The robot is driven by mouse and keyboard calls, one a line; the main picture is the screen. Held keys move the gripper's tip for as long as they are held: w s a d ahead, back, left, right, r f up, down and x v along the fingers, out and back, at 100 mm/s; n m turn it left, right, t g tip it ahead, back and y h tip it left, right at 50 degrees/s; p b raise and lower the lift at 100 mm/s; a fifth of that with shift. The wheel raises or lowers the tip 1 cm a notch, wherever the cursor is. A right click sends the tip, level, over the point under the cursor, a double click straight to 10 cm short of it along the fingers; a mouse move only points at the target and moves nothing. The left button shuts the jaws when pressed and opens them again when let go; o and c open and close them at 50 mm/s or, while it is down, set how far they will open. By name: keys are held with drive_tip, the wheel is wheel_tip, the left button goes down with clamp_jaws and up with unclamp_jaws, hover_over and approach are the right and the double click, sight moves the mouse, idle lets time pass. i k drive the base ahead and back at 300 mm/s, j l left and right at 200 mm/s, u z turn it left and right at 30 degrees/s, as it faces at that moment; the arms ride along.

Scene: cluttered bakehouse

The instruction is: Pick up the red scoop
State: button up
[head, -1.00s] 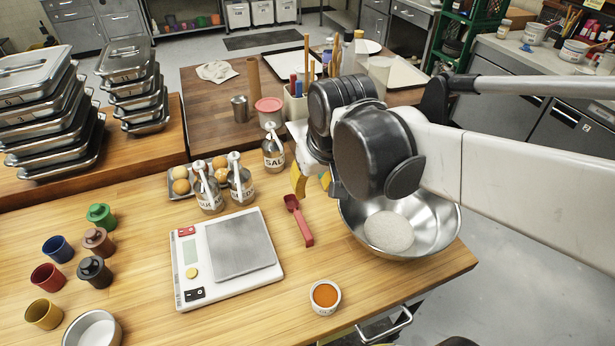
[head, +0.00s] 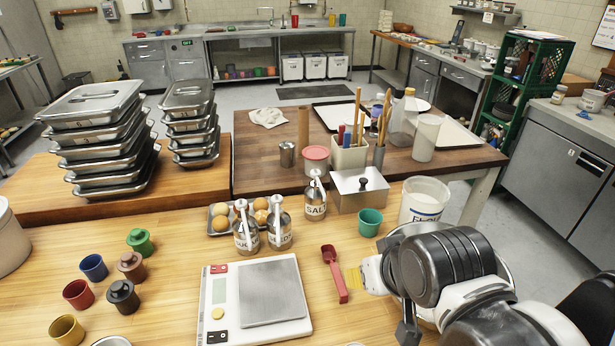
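The red scoop (head: 335,273) lies on the light wooden table, right of the white kitchen scale (head: 256,300). Its bowl end points away from me and its handle towards me. Only one fingertip shows clearly, so I cannot tell how far the fingers are apart. The scoop is not held.
A teal cup (head: 370,222), a flour tub (head: 423,200) and a lidded metal box (head: 360,190) stand behind my gripper. Labelled bottles (head: 279,226) and an egg tray (head: 218,210) stand behind the scale. My arm hides most of a metal bowl.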

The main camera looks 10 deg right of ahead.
sight(329, 254)
drive_tip(key=k+j+z, duration=0.3)
drive_tip(key=j, duration=0.25)
drive_tip(key=k+j+z, duration=0.3)
drive_tip(key=k, duration=0.3)
drive_tip(key=i+j, duration=0.05)
drive_tip(key=j, duration=0.05)
